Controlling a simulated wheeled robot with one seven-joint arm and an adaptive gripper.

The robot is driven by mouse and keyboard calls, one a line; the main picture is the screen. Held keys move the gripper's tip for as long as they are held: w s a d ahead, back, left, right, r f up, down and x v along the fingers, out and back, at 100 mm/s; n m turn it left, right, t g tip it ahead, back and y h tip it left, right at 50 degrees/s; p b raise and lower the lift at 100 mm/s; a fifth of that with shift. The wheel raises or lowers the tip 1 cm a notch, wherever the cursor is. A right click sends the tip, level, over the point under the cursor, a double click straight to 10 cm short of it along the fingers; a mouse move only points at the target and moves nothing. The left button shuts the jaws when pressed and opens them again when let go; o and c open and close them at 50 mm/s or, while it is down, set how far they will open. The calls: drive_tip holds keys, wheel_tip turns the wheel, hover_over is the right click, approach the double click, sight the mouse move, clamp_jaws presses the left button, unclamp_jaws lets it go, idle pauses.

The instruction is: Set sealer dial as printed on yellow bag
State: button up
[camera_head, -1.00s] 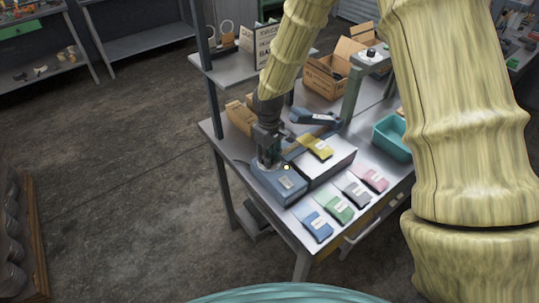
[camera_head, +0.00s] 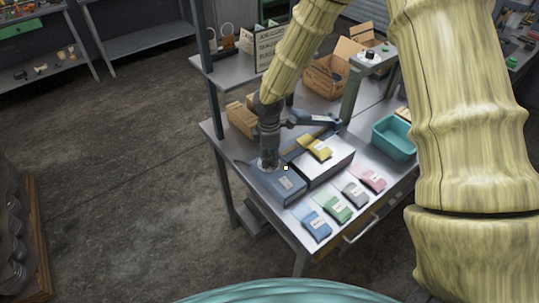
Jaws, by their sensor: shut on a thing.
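The yellow bag (camera_head: 314,147) lies on the white top of the sealer (camera_head: 328,166) on the bench. The sealer's blue-grey control box (camera_head: 277,183) sits at its left, with a pale label on its top. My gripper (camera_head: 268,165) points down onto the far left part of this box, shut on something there. The dial is hidden under my gripper, so its setting cannot be read. The print on the yellow bag is too small to read.
Blue, green, grey and pink bags (camera_head: 338,208) lie in a row along the bench's front. A teal bin (camera_head: 394,138) stands at the right. Cardboard boxes (camera_head: 327,77) and a sign (camera_head: 268,46) are at the back. A post rises at the bench's left.

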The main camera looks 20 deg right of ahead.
drive_tip(key=n+p, duration=0.2)
drive_tip(key=n, duration=0.4)
drive_tip(key=shift+n, duration=0.3)
idle(0.5)
drive_tip(key=o, duration=1)
drive_tip(key=shift+w, duration=0.1)
drive_tip(key=shift+o, duration=0.2)
wheel_tip(320, 180, up, 12)
